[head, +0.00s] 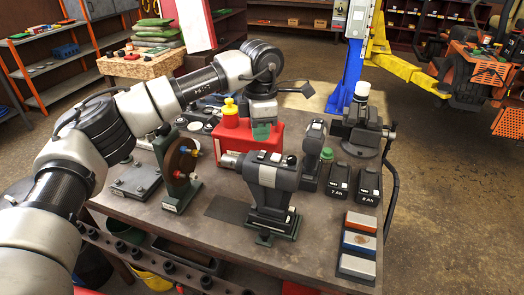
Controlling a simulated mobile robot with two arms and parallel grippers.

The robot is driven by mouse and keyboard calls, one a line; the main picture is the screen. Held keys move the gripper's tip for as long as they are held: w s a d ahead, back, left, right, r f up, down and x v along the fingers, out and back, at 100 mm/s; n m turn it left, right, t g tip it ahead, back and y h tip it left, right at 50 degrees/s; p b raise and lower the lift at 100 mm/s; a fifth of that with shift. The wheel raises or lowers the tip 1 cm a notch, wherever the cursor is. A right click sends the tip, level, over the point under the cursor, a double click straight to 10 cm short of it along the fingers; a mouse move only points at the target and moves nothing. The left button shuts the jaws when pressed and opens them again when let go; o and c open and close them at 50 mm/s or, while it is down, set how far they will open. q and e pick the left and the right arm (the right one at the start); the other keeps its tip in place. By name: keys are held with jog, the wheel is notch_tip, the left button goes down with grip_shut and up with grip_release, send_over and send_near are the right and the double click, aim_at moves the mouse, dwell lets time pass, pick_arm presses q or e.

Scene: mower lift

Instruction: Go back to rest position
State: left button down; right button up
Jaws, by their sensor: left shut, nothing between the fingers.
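My left arm reaches in from the left over the workbench (330,200). My left gripper (262,130) points down at the red box (270,148) near the back of the bench. It is shut and empty. I cannot tell whether it touches the box. My right gripper is not in view.
A cordless drill (272,180) stands upright in front of the red box. A red bottle with a yellow cap (230,112), two batteries (340,183), a vise (362,130) and sharpening stones (358,243) crowd the bench. A blue post (354,70) stands behind it.

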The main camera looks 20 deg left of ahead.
pick_arm(q)
jog(key=shift+r, duration=0.8)
jog(key=shift+f, duration=0.1)
